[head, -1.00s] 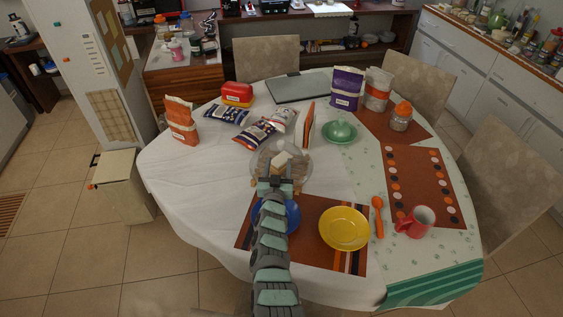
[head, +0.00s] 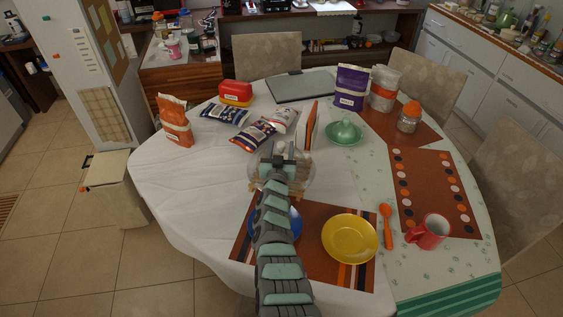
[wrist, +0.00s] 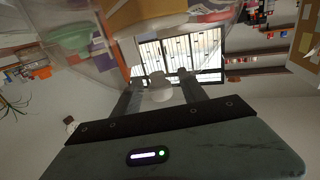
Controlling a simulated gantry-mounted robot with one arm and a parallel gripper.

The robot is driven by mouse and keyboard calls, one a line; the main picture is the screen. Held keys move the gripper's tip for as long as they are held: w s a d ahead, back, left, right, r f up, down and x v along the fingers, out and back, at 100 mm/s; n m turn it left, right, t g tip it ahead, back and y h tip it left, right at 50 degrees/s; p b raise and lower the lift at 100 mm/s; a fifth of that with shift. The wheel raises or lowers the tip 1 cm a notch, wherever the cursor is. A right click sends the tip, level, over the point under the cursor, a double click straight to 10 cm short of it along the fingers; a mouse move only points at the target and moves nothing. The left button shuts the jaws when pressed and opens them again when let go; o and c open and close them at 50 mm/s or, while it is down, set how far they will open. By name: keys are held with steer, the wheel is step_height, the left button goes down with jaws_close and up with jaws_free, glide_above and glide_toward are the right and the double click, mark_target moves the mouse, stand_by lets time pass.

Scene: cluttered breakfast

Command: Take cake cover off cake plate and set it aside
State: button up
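The clear dome cake cover (head: 305,172) stands on the table with tan food visible inside it, in the middle of the head view. The plate under it is largely hidden by my arm. My gripper (head: 278,156) is over the cover, with my arm crossing in front of it. In the wrist view the two fingers of my gripper (wrist: 160,88) are apart. A pale round knob (wrist: 160,94) shows between them, with gaps on both sides. I cannot tell whether either finger touches it. The clear wall of the cover (wrist: 105,65) shows beyond the fingers.
A blue plate (head: 290,224) and yellow plate (head: 350,238) lie in front on a striped mat. Chip bags (head: 255,135), an upright book (head: 309,125) and a green lidded dish (head: 343,132) stand behind. The white tablecloth at left (head: 195,190) is clear.

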jaws_close()
stand_by(0.3)
stand_by(0.9)
